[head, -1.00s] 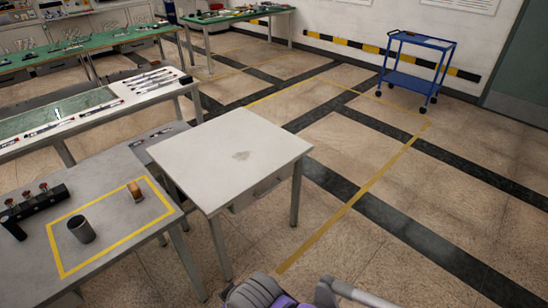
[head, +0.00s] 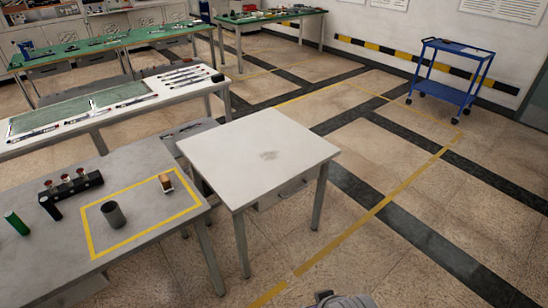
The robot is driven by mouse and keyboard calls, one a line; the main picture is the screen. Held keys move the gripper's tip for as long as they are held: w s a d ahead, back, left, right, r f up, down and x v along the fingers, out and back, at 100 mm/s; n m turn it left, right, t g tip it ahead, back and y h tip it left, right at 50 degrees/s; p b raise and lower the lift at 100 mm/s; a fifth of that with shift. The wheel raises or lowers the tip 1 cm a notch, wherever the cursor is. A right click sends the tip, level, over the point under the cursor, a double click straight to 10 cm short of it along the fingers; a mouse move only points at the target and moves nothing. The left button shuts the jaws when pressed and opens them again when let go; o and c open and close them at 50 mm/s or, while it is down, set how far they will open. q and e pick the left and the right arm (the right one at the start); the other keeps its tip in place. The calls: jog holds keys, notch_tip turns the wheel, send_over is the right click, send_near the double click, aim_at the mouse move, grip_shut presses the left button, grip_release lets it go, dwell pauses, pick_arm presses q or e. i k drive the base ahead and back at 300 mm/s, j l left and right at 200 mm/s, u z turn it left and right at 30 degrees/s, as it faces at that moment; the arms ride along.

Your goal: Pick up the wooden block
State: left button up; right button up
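A small brown wooden block (head: 166,182) with a pale lower part stands on the grey table (head: 150,240) at the left. It is inside a yellow taped rectangle, near its right end. Part of a grey arm link of mine shows at the bottom edge. Neither of my grippers can be seen, and nothing is seen touching the block.
A dark grey cup (head: 113,214) stands in the same rectangle, left of the block. A black holder with red knobs (head: 72,188) and a green cylinder (head: 17,223) are farther left. An empty white table (head: 262,153) stands to the right. Open floor lies beyond it.

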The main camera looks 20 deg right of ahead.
aim_at(166, 183)
jog(key=i+l+u, duration=0.1)
jog(key=i+l, duration=0.2)
jog(key=i, duration=0.2)
jog(key=i+l+u, duration=0.1)
jog(key=i+l, duration=0.2)
jog(key=i, duration=0.2)
jog(key=i+l+u, duration=0.1)
jog(key=i+l, duration=0.25)
jog(key=i, duration=0.15)
